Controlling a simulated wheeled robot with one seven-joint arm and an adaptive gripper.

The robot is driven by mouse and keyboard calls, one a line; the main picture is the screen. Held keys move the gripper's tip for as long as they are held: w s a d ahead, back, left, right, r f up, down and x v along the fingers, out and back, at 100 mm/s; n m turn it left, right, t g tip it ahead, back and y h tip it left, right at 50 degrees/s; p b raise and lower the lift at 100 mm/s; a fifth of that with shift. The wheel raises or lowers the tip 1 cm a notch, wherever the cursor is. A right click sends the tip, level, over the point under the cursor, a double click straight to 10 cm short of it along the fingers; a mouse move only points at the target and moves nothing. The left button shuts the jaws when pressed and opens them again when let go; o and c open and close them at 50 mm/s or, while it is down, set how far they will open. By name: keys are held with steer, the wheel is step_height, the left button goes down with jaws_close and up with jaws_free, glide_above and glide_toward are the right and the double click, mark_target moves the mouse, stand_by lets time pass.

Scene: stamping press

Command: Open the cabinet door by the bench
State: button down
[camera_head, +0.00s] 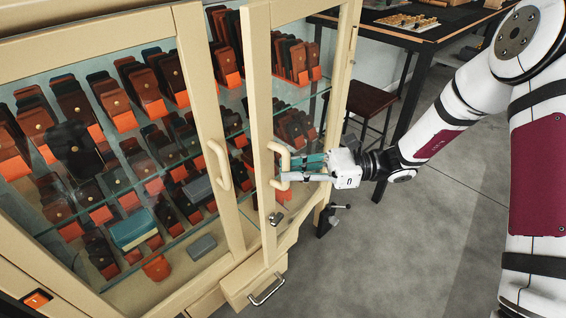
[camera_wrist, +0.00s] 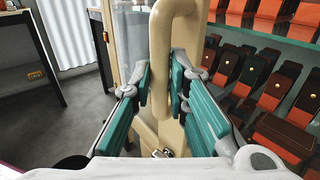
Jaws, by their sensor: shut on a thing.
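The cream cabinet has two glass doors. The right cabinet door (camera_head: 259,120) stands partly open, with a gap between its edge and the left door (camera_head: 205,120). My gripper (camera_head: 302,168) comes from the right and is shut on the right door's cream handle (camera_head: 274,150). In the wrist view, the teal fingers of my gripper (camera_wrist: 166,88) lie on both sides of the handle (camera_wrist: 172,25).
Brown and black leather goods with orange stands (camera_head: 75,150) fill the glass shelves. A drawer with a metal handle (camera_head: 267,290) is below the right door. A workbench (camera_head: 425,42) and stool (camera_head: 368,100) stand at the back right. The grey floor (camera_head: 385,260) is clear in front.

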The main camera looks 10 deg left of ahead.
steer(key=shift+s+d, duration=0.1)
steer(key=shift+d, duration=0.1)
steer(key=s+d+p, duration=0.2)
steer(key=d, duration=0.7)
steer(key=shift+d, duration=0.25)
stand_by(0.3)
steer(key=s+p+v, duration=0.1)
steer(key=s+v, duration=0.1)
steer(key=v, duration=0.7)
steer(key=shift+w+d, duration=0.15)
steer(key=shift+d, duration=0.25)
steer(key=b+v, duration=0.1)
steer(key=v, duration=0.8)
steer(key=shift+w+d, duration=0.25)
steer(key=shift+w, duration=0.15)
stand_by(0.4)
